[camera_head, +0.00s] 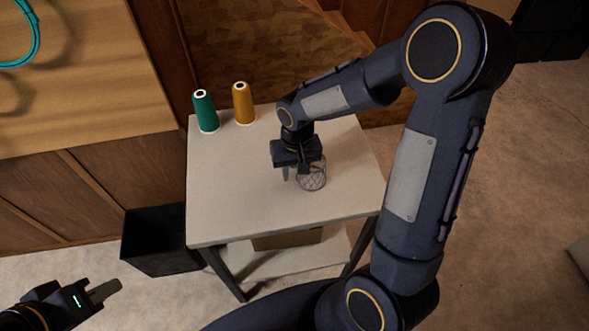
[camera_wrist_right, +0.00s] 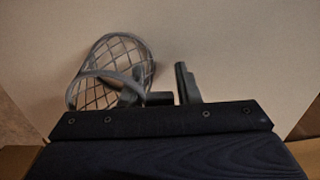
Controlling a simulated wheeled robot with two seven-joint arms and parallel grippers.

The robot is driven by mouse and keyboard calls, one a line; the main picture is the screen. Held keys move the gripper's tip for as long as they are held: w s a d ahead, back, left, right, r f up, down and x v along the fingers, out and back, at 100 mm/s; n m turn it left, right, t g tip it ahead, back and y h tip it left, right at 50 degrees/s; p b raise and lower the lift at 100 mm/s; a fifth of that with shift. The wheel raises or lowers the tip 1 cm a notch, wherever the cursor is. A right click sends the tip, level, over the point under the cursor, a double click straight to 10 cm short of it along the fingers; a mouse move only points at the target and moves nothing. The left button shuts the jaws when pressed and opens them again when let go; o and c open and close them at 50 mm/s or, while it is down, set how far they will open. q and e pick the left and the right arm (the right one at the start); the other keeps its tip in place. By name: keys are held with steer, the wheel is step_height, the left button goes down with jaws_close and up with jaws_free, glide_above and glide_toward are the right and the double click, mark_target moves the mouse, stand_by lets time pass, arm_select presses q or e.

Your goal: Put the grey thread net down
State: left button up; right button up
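The grey thread net (camera_head: 313,180), an open wire-mesh basket shape, is at the table top below my right gripper (camera_head: 296,170). In the right wrist view the net (camera_wrist_right: 98,88) lies tilted to the left of the gripper (camera_wrist_right: 160,88). One finger overlaps the net's right side; whether it touches is unclear. The other finger stands apart to the right, with bare table showing between them, so the gripper is open. My left gripper (camera_head: 104,291) is at the lower left, away from the table; its finger opening cannot be made out.
A green thread cone (camera_head: 205,112) and an orange thread cone (camera_head: 243,104) stand at the back left of the pale table (camera_head: 225,205). A black bin (camera_head: 158,240) is on the floor left of it. The table's front and left are clear. A teal loop (camera_head: 22,50) hangs on the wall board.

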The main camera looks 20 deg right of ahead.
steer(key=shift+o, duration=1.2)
steer(key=r, duration=0.8)
steer(key=r+p, duration=0.1)
steer(key=r, duration=0.3)
steer(key=shift+s+d+r, duration=0.1)
steer(key=shift+d+r, duration=0.05)
steer(key=shift+d, duration=0.1)
steer(key=s+r+t+y, duration=0.3)
steer(key=s+t, duration=0.2)
steer(key=s, duration=1.2)
steer(key=shift+s+a+r+n+t, duration=0.15)
steer(key=shift+s+a+n+t, duration=0.05)
steer(key=shift+s+n+t, duration=0.1)
